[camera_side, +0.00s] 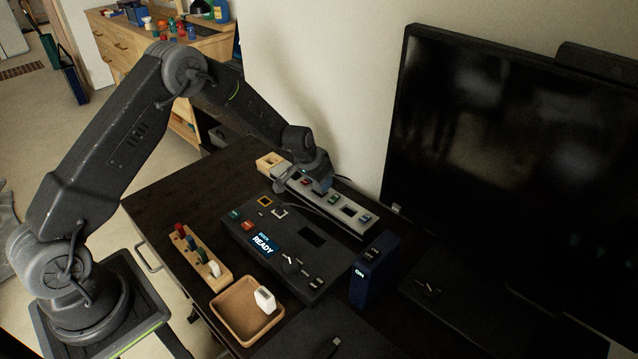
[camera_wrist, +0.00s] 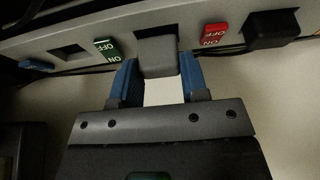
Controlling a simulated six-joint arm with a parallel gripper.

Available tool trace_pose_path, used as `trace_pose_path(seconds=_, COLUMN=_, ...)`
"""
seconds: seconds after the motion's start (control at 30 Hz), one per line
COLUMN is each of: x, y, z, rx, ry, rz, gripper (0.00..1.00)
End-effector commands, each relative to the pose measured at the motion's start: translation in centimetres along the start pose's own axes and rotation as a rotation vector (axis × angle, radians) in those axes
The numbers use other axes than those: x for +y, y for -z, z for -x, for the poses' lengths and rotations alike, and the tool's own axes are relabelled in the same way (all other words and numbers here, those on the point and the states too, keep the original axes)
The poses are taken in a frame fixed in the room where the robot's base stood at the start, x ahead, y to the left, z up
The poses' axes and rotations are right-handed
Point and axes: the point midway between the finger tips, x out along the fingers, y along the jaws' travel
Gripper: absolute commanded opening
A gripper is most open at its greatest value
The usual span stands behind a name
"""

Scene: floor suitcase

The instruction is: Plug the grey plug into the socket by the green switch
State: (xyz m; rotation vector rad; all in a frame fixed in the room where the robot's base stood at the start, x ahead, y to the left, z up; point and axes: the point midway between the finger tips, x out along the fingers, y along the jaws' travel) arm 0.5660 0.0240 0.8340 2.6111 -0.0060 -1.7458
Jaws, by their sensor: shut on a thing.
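The grey plug (camera_wrist: 157,57) is between the blue fingertips of my gripper (camera_wrist: 158,76), which is shut on it. In the wrist view the plug is at the grey power strip (camera_wrist: 22,48), just right of the green switch (camera_wrist: 108,49) and left of the red switch (camera_wrist: 214,34). The plug covers the strip there, so I cannot tell whether it is fully seated. An open dark socket (camera_wrist: 70,50) shows left of the green switch. In the side view my gripper (camera_side: 323,184) is over the power strip (camera_side: 340,221) and hides the plug.
A black plug (camera_wrist: 272,28) sits right of the red switch, with dark cables behind the strip. A control box (camera_side: 311,237) reading READY lies in front of the strip. A wooden tray (camera_side: 231,328) holds a white object (camera_side: 265,299). A monitor (camera_side: 500,160) stands right.

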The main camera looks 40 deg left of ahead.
Motion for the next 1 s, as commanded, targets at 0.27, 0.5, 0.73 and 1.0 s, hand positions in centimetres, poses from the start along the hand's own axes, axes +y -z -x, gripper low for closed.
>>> trace_pose_path(seconds=0.27, x=0.0, y=-0.5, z=-1.3, rx=0.002, ry=0.000, rz=0.000, gripper=0.18)
trace_pose_path(seconds=0.5, x=0.0, y=-0.6, z=-1.6, rx=0.002, ry=0.000, rz=0.000, gripper=0.44)
trace_pose_path(seconds=0.73, x=0.0, y=-0.6, z=-1.6, rx=0.001, ry=0.000, rz=0.000, gripper=0.51)
trace_pose_path(seconds=1.0, x=-0.1, y=-0.4, z=0.1, rx=0.003, ry=0.000, rz=-0.001, gripper=0.51)
